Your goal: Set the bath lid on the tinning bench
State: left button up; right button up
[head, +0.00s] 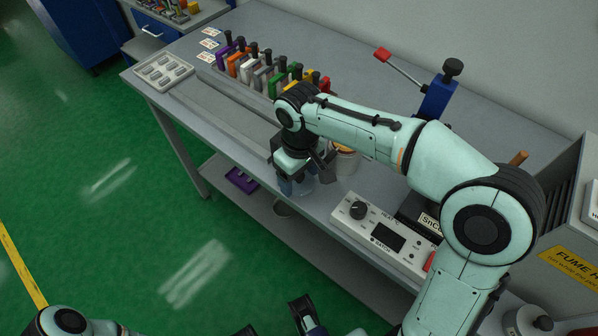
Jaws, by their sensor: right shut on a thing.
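My right gripper (293,186) points down over the front edge of the tinning bench (372,182). It is shut on a small, pale, see-through thing (306,187), mostly hidden by the fingers; I cannot tell whether this is the bath lid. A dark box labelled "SnCu" (429,223), which looks like the bath, stands behind the control unit (388,238), partly hidden by my right arm. I cannot make out a lid on it. My left arm comes in at the bottom left. Dark gripper parts show at the bottom edge, cut off, and their opening is unclear.
A row of coloured holders (262,72) and a grey tray (163,72) stand on the bench's left. A cup (346,161) stands right behind the right gripper. A blue post (437,98) rises at the back. A lower shelf holds a purple tray (242,180).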

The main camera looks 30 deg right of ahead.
pick_arm(q)
jog(key=shift+r, duration=0.15)
pick_arm(e)
jog(key=shift+s+f, duration=0.1)
jog(key=shift+f, duration=0.05)
dwell(0.6)
jog(key=o, duration=1)
pick_arm(q)
jog(key=shift+g, duration=0.5)
jog(key=shift+s+r+p, duration=0.35)
jog(key=shift+r+p, duration=0.55)
jog(key=shift+p, duration=0.25)
jog(key=shift+s+r+p, duration=0.35)
jog(key=shift+r+p, duration=0.55)
jog(key=shift+p, duration=0.25)
jog(key=shift+s+r+p, duration=0.35)
jog(key=shift+r+p, duration=0.55)
jog(key=shift+p, duration=0.25)
pick_arm(e)
jog(key=shift+r, duration=3.55)
